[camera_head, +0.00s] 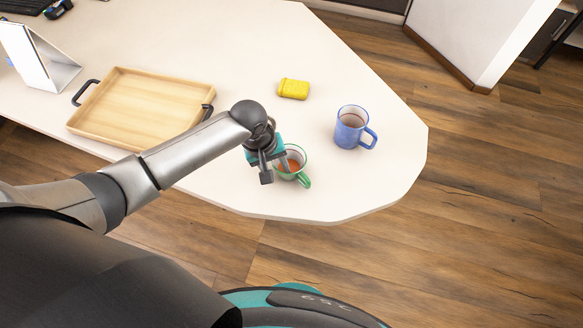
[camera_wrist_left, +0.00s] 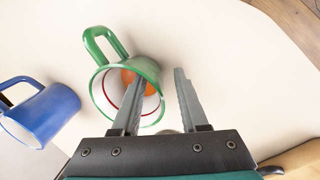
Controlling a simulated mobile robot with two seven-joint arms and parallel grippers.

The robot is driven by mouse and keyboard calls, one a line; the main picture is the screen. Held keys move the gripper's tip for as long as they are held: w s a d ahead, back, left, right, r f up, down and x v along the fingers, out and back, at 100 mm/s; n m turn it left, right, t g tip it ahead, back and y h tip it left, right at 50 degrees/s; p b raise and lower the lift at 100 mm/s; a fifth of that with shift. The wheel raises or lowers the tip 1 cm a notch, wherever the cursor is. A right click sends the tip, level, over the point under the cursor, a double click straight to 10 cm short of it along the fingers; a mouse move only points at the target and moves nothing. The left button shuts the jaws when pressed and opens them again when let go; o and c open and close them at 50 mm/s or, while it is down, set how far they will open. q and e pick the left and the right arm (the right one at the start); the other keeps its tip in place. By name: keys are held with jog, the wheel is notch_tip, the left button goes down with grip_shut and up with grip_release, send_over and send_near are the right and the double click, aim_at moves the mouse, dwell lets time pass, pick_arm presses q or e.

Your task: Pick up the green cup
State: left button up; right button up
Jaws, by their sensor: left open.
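The green cup (camera_head: 302,163) stands on the white table near its front edge, its handle toward the front right. In the left wrist view the green cup (camera_wrist_left: 101,88) shows its open rim, with something orange (camera_wrist_left: 148,89) inside. My left gripper (camera_head: 277,169) is at the cup, partly covering it in the head view. In the left wrist view the left gripper (camera_wrist_left: 160,78) is open. One finger overlaps the cup's mouth and the other is outside, beside its wall. I cannot tell whether either finger touches it. My right gripper is not in view.
A blue mug (camera_head: 350,131) stands to the right of the green cup; it also shows in the left wrist view (camera_wrist_left: 45,115). A wooden tray (camera_head: 140,82) is at the left. The table's rounded edge is close by.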

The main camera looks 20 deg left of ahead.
pick_arm(q)
grip_shut()
jog(key=shift+s, duration=0.1)
dwell(1.3)
